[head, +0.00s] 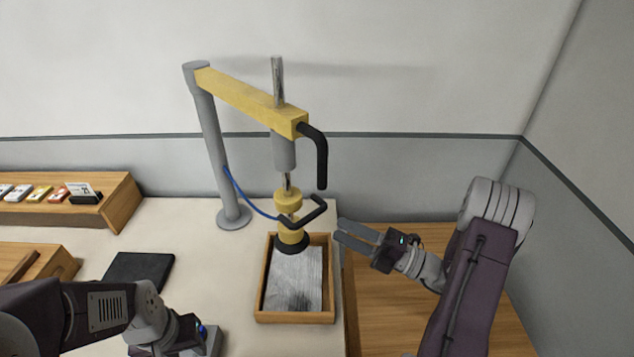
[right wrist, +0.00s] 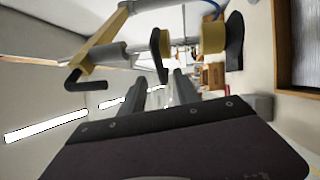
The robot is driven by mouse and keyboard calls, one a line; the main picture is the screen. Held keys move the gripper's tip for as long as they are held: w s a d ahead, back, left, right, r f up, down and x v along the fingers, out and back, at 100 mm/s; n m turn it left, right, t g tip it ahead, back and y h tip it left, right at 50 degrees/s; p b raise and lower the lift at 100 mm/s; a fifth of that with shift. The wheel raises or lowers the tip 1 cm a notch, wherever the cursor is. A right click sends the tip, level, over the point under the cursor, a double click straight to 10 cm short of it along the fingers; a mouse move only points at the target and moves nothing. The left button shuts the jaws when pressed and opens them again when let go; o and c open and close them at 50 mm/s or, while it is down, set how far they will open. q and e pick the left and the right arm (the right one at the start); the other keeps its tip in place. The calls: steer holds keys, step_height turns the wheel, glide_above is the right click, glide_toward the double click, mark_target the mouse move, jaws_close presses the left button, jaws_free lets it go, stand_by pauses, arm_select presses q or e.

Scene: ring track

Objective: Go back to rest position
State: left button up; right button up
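My right gripper (head: 338,231) is in the head view, just right of the yellow tool's black handle (head: 303,214). Its two fingers are apart with nothing between them, and the gap also shows in the right wrist view (right wrist: 168,88). My left gripper (head: 212,341) is low at the left over the pale table, partly cut off by the bottom edge. Its fingers do not show clearly. The yellow tool (head: 288,200) hangs upright, its black round foot (head: 291,244) at the far end of a grey plate (head: 295,280).
The plate lies in a wooden tray (head: 261,290). A grey post (head: 210,140) with a yellow boom (head: 245,92) stands behind it. A black pad (head: 138,270) and a wooden shelf with small boxes (head: 118,205) are at left. A wooden surface (head: 385,315) lies at right.

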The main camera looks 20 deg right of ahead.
steer(key=s+a+f+n+g+h, duration=0.1)
steer(key=s+a+f+n+g, duration=0.5)
steer(key=s+a+n+g, duration=0.65)
steer(key=s+d+f+n+g+h+b, duration=0.1)
steer(key=s+d+f+n+g+h, duration=0.25)
steer(key=n, duration=0.55)
steer(key=s+d+f+n+h+b, duration=0.1)
steer(key=s+d+f+n+h, duration=0.1)
steer(key=f+n+h, duration=0.5)
steer(key=w+d+r+n+t+h, duration=0.3)
steer(key=w+d+n+t, duration=0.1)
steer(key=n, duration=1)
steer(key=shift+w+d+r+h, duration=0.25)
steer(key=shift+w+h, duration=0.1)
steer(key=shift+w, duration=0.5)
steer(key=shift+a+n, duration=0.1)
steer(key=shift+n, duration=0.15)
steer(key=shift+s, duration=0.1)
